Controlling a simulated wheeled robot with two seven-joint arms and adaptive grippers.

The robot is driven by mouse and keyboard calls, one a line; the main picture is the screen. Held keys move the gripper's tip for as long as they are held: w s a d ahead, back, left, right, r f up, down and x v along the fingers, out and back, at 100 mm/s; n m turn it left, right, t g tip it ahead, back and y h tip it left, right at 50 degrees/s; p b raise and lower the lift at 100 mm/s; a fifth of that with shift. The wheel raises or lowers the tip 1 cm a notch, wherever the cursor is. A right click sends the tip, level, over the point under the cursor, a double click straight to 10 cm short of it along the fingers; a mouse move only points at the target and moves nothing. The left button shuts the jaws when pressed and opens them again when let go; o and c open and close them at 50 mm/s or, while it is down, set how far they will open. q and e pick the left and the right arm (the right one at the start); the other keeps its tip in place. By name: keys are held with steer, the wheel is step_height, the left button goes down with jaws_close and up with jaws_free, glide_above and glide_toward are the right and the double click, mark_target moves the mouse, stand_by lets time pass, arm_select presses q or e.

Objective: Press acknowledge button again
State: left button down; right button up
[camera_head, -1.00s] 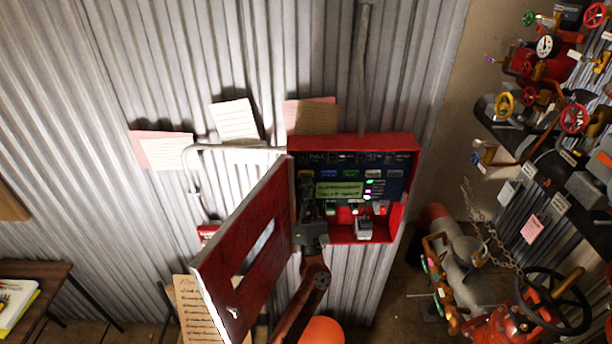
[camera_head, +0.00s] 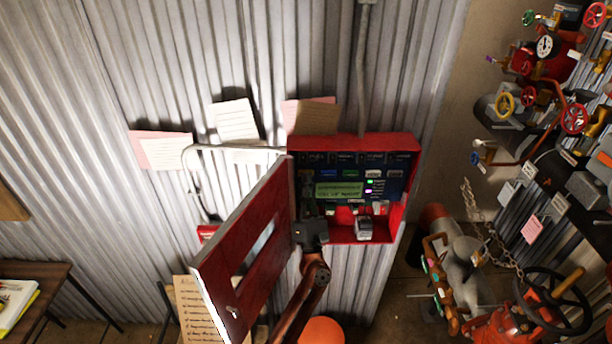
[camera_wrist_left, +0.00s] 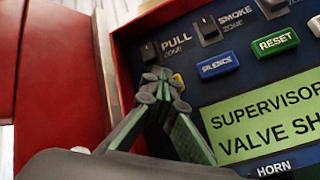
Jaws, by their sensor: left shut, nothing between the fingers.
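A red alarm cabinet (camera_head: 411,150) hangs on the corrugated wall with its door (camera_head: 240,245) swung open to the left. Inside is a dark control panel (camera_wrist_left: 225,88) with a green display (camera_head: 339,189) reading "SUPERVISOR... VALVE SH..." in the left wrist view. A yellow button (camera_wrist_left: 178,80) shows only as a sliver behind my fingertips; its label is hidden. My left gripper (camera_wrist_left: 163,80) is shut and empty, its tips in front of that button; whether they touch it I cannot tell. In the head view the left gripper (camera_head: 308,184) reaches into the cabinet's left side. My right gripper is out of view.
Blue SILENCE (camera_wrist_left: 216,65) and green RESET (camera_wrist_left: 275,41) buttons sit right of my fingers. The cabinet's left wall and open door stand close on the left. Red valves and pipes (camera_head: 530,300) fill the right side. A small table (camera_head: 50,290) stands at left.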

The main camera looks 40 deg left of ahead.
arm_select(q)
steer(key=shift+s+d, duration=0.6)
steer(key=shift+s, duration=0.1)
steer(key=shift+s+d+p, duration=0.2)
steer(key=shift+s+d, duration=0.6)
steer(key=shift+s, duration=0.2)
steer(key=shift+s+d+p, duration=0.15)
steer(key=shift+s+d, duration=0.65)
steer(key=shift+s, duration=0.15)
steer(key=shift+w+a, duration=0.1)
